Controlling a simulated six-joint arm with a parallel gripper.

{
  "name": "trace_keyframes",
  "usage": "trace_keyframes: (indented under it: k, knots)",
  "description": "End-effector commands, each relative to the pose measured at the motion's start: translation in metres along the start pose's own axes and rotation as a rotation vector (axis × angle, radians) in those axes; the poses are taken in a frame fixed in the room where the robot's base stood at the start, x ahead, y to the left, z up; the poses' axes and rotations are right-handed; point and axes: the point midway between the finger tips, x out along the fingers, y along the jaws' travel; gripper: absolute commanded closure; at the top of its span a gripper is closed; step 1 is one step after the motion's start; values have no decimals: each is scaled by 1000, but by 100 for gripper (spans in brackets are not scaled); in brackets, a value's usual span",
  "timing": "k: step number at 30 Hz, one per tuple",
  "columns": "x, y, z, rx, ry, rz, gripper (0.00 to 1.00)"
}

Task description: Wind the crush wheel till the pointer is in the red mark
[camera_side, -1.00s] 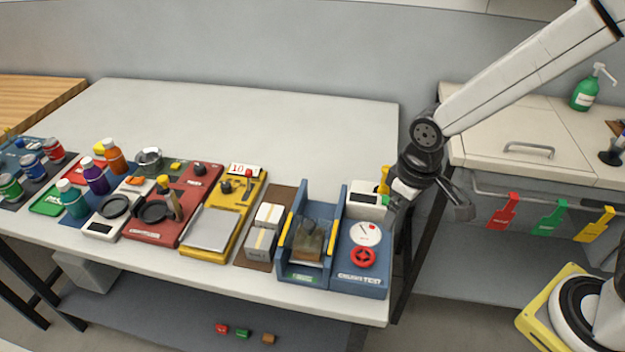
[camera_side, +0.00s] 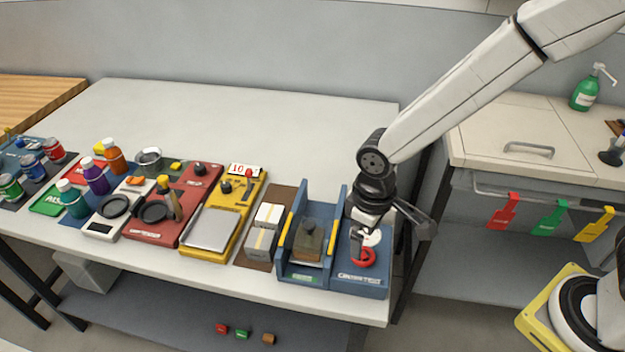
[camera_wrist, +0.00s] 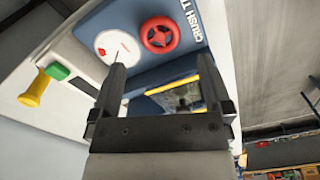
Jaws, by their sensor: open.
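The red crush wheel (camera_side: 363,258) sits on the blue crush tester (camera_side: 345,280) at the right end of the bench. In the wrist view the wheel (camera_wrist: 160,35) lies just beyond my fingertips. The white round dial (camera_wrist: 117,46) is beside it, with a small red mark on its face and a thin dark pointer partly hidden by a finger. The dial (camera_side: 375,237) is partly covered in the side view. My gripper (camera_wrist: 162,65) is open and empty, pointing at the panel. In the side view my gripper (camera_side: 360,240) is above the wheel; contact cannot be told.
The tester's bay holds a brown and grey block (camera_side: 309,241) between blue walls. The bench's back is clear.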

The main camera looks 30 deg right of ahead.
Motion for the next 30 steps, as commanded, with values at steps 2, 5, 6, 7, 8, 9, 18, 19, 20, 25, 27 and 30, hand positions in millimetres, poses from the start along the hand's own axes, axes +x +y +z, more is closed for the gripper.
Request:
trace_keyframes:
  k: [2, 5, 6, 7, 8, 9, 18, 19, 20, 25, 27, 30]
  knots:
    - [10, 0, 1, 0, -4, 0, 0]
    - [21, 0, 1, 0, -4, 0, 0]
    - [25, 0, 0, 0, -3, 0, 0]
    - [28, 0, 1, 0, -3, 0, 0]
    - [32, 0, 1, 0, -4, 0, 0]
    - [35, 0, 0, 0, -2, 0, 0]
    - [53, 0, 0, 0, 0, -1, 0]
    - [54, 0, 0, 0, 1, -1, 0]
    - [54, 0, 0, 0, 1, -1, 0]
    - [55, 0, 0, 0, 2, -1, 0]
    - [55, 0, 0, 0, 2, -1, 0]
    - [55, 0, 0, 0, 2, -1, 16]
